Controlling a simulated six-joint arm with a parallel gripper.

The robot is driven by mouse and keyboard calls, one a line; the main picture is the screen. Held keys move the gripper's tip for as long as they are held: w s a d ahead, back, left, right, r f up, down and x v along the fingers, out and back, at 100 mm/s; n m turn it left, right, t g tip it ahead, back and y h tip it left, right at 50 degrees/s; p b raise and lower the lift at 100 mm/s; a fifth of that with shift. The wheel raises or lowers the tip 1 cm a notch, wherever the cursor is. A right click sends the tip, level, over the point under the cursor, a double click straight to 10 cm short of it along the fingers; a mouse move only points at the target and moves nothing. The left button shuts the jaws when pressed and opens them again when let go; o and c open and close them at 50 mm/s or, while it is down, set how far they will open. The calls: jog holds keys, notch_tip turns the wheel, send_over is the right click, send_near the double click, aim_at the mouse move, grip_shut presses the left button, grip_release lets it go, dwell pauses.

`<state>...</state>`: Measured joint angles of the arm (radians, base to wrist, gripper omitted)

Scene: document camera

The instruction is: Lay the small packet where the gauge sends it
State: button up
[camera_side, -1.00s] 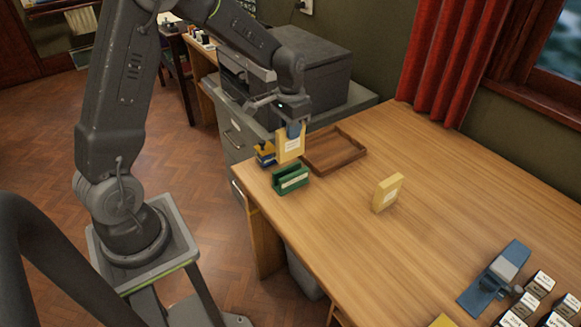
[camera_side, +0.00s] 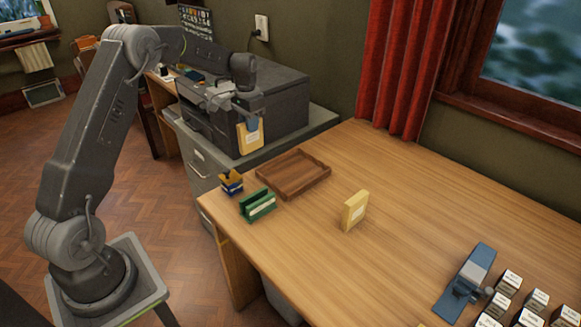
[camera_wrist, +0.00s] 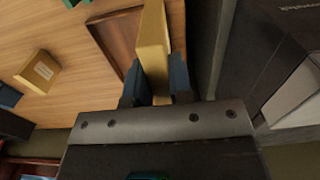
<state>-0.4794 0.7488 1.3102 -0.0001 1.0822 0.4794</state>
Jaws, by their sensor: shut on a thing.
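My gripper (camera_side: 250,124) is shut on a yellow packet (camera_side: 250,139) with a pale label, which hangs upright in front of the dark grey box-shaped machine, beyond the tray. In the wrist view the held packet (camera_wrist: 152,40) sits between two blue fingers. A second yellow packet (camera_side: 354,211) with a white label stands upright on the table, and it also shows in the wrist view (camera_wrist: 38,72). I cannot tell which packet is smaller. No gauge reading can be made out.
A shallow brown wooden tray (camera_side: 270,182) is empty. A green slotted holder (camera_side: 258,206) and a small blue-and-yellow object (camera_side: 231,182) stand near the table's left corner. A blue device (camera_side: 468,283) and several labelled blocks (camera_side: 509,283) are at right.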

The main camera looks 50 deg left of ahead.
jog(key=shift+w+d+f, duration=1.2)
jog(key=shift+d+f, duration=0.1)
jog(key=shift+f, duration=0.45)
jog(key=shift+w+d+f, duration=1.25)
jog(key=shift+d+f, duration=0.05)
jog(key=shift+f, duration=0.4)
jog(key=shift+w+d+f, duration=1.2)
jog(key=shift+d+f, duration=0.1)
jog(key=shift+f, duration=0.45)
jog(key=shift+f, duration=0.15)
jog(key=o, duration=0.8)
jog(key=shift+o, duration=0.2)
